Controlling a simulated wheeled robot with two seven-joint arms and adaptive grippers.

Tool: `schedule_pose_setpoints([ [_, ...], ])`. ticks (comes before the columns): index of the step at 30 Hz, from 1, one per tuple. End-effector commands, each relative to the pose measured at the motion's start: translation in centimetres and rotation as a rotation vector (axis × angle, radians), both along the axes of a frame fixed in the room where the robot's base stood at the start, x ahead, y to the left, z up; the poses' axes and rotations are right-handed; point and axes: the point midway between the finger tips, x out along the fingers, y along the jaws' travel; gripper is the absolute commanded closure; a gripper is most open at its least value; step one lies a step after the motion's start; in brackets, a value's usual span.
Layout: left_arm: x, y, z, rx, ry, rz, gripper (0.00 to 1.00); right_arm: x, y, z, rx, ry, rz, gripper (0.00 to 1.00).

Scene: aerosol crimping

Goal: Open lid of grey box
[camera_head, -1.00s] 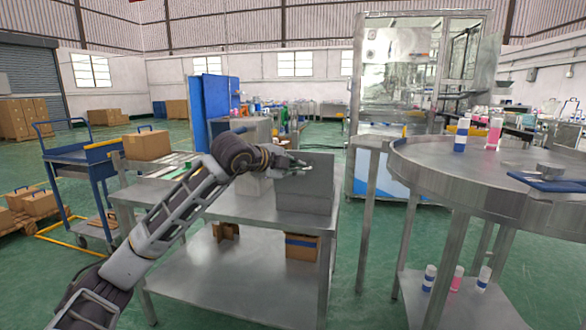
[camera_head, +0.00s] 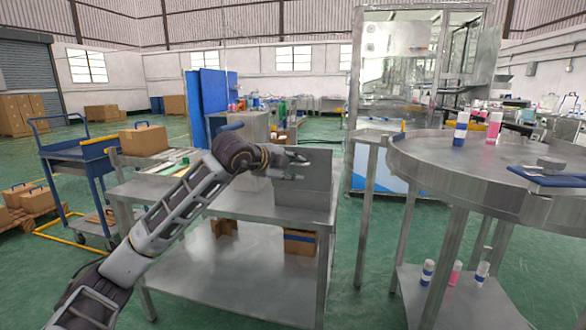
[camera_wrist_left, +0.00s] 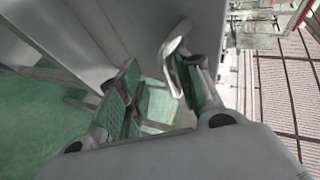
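The grey box (camera_head: 304,200) stands on the metal table (camera_head: 240,207), near its right end. Its lid (camera_head: 320,170) looks raised, as an upright grey panel above the box body; the exact lid angle is hard to tell. My left gripper (camera_head: 302,167) is in front of this panel, above the box body, with its fingers apart and nothing seen between them. In the left wrist view, the gripper (camera_wrist_left: 158,92) has a clear gap between its green finger pads, and a plain grey panel (camera_wrist_left: 120,28) lies close by. Contact cannot be told. My right gripper is not in view.
Another grey box-like block (camera_head: 250,130) stands behind my left wrist. A round metal table (camera_head: 470,165) with bottles is at the right. A blue trolley (camera_head: 80,155) and a cardboard box (camera_head: 144,140) are at the left.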

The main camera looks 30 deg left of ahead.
Motion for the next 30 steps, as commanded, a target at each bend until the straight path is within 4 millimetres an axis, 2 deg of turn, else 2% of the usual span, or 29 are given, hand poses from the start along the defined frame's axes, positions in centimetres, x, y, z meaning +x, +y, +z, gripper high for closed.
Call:
schedule_pose_setpoints([
  [14, -0.4, 0.3, 0.5, 0.002, -0.006, 0.004, 0.67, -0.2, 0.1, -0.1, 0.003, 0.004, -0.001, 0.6],
  [30, -4.9, 0.8, 2.3, 0.003, -0.005, 0.001, 0.67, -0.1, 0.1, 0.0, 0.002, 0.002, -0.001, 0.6],
])
